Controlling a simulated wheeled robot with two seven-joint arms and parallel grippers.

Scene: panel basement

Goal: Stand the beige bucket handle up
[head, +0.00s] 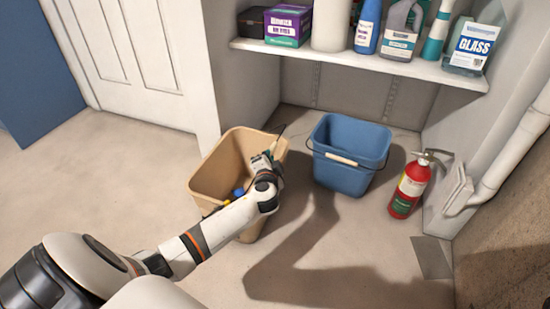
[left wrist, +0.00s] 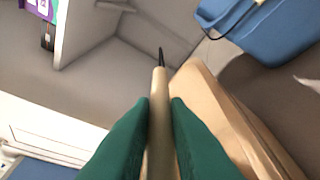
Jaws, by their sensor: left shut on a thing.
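The beige bucket (head: 218,162) stands on the floor, with something blue and something yellow showing inside or behind my arm. My left gripper (head: 273,152) is at the bucket's right side, near the rim. In the left wrist view its green fingers are shut on the pale grip of the bucket handle (left wrist: 158,115), with a dark wire end sticking out beyond it. The bucket's beige wall also shows in the left wrist view (left wrist: 205,100), to the right of the fingers. My arm hides the bucket's front part and most of the handle. My right gripper is not in view.
A blue bucket (head: 350,172) with its handle lying down at the front stands to the right. A red fire extinguisher (head: 409,188) is farther right. A shelf (head: 350,60) with bottles and boxes is above and behind. The floor at left is clear.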

